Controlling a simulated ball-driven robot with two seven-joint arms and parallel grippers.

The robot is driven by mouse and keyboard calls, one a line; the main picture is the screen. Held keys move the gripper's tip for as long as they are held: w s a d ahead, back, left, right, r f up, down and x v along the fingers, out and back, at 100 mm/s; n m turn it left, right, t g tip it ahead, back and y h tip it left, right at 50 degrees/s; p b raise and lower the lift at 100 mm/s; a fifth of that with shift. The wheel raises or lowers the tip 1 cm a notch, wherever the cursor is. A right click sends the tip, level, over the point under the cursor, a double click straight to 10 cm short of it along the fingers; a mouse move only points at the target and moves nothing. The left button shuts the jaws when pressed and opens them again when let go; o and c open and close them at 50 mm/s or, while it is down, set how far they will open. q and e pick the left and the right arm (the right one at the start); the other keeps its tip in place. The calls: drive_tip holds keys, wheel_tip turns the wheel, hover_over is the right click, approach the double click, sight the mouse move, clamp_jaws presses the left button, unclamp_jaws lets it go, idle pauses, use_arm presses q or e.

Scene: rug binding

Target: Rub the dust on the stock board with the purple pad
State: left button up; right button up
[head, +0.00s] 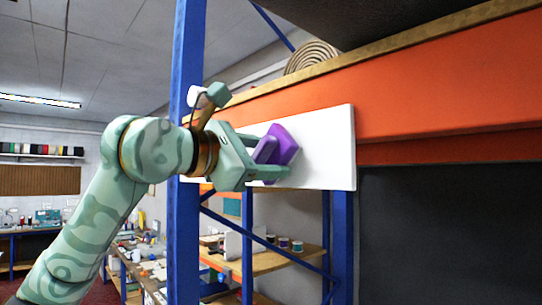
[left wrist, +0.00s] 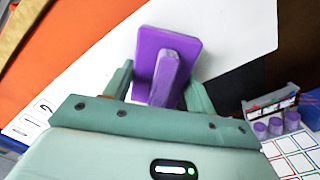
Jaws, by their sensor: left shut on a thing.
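My left gripper (head: 272,158) is at the left part of the board, shut on the handle of the purple pad (head: 285,143). In the left wrist view the pad (left wrist: 168,48) lies in front of the board, its handle between the fingers (left wrist: 160,90). The pad's face is turned to the board; I cannot tell whether it touches. No dust can be made out on the visible white surface. My right gripper is not in view.
A blue upright (head: 188,90) stands just left of the board, behind my arm. The orange beam (head: 440,85) runs to the right, with a coiled roll (head: 312,57) on the shelf above. Shelves with spools (head: 284,243) are below. A dark panel (head: 455,230) fills the lower right.

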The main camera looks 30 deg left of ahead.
use_arm(q)
drive_tip(key=a, duration=0.1)
drive_tip(key=w+a, duration=0.1)
drive_tip(key=a, duration=0.1)
drive_tip(key=w+a, duration=0.1)
drive_tip(key=a, duration=0.1)
drive_tip(key=shift+w+a+p, duration=0.1)
drive_tip(key=shift+p, duration=0.25)
drive_tip(key=shift+b+v, duration=0.6)
drive_tip(key=shift+v, duration=2.3)
drive_tip(key=v, duration=0.3)
drive_tip(key=shift+b, duration=0.3)
